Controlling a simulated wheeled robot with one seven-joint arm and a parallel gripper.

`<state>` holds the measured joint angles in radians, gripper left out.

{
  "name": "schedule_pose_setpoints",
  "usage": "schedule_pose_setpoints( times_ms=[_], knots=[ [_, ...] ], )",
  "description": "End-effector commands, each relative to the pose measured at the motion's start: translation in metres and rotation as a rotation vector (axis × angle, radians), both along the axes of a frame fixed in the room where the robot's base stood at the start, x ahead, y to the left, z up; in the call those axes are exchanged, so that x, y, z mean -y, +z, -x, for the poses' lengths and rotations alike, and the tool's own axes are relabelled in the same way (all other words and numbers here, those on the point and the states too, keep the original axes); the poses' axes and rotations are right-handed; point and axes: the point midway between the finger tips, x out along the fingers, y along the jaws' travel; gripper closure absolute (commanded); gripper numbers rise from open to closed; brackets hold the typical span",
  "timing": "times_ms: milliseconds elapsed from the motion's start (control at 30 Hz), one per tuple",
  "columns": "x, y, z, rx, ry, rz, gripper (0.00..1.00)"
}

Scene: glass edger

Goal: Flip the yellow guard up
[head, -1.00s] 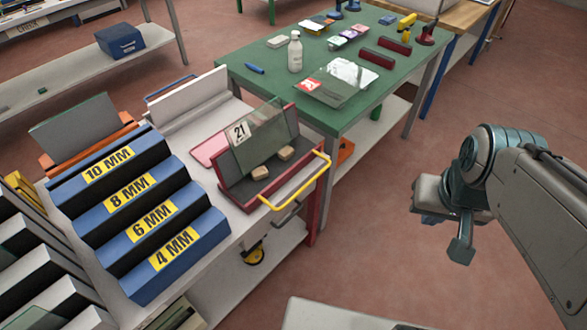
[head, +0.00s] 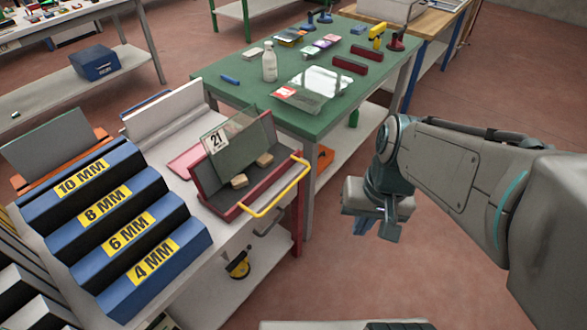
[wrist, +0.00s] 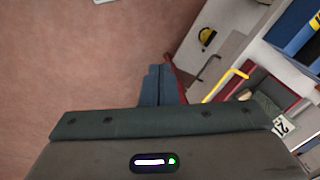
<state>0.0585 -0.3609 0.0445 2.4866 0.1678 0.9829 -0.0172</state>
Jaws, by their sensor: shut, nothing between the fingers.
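The yellow guard (head: 278,190) is a bent yellow bar on the front of a red-edged machine (head: 245,195) at the end of the left bench. It sits low across the front, beside a grey handle (head: 266,222). The guard also shows in the wrist view (wrist: 228,83), right of my fingers. My gripper (head: 376,230) is in the air over the floor, right of the guard and apart from it. In the wrist view its fingers (wrist: 158,85) are together with nothing between them.
A blue stepped rack (head: 130,225) with thickness labels stands left of the machine. A glass pane marked 21 (head: 232,140) leans on the machine. A green table (head: 300,110) with bottle and tools stands behind. Open floor lies right of the bench.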

Motion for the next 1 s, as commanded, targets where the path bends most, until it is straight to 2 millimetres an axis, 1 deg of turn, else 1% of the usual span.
schedule_pose_setpoints(
  times_ms=[33,100,200,300,467,600,733,867,1000],
  knots=[
    [-0.008,-0.036,0.001,-0.084,-0.029,-0.051,1.00],
    [-0.022,-0.065,0.004,-0.194,-0.067,-0.134,1.00],
    [-0.043,-0.099,0.005,-0.341,-0.124,-0.260,1.00],
    [-0.064,-0.129,0.003,-0.480,-0.185,-0.399,1.00],
    [-0.094,-0.170,-0.010,-0.678,-0.291,-0.643,1.00],
    [-0.113,-0.200,-0.031,-0.827,-0.392,-0.880,1.00],
    [-0.122,-0.227,-0.059,-0.939,-0.495,-1.119,1.00],
    [-0.120,-0.256,-0.093,-1.018,-0.607,-1.372,1.00],
    [-0.106,-0.291,-0.132,-1.066,-0.739,-1.652,1.00]
  ],
)
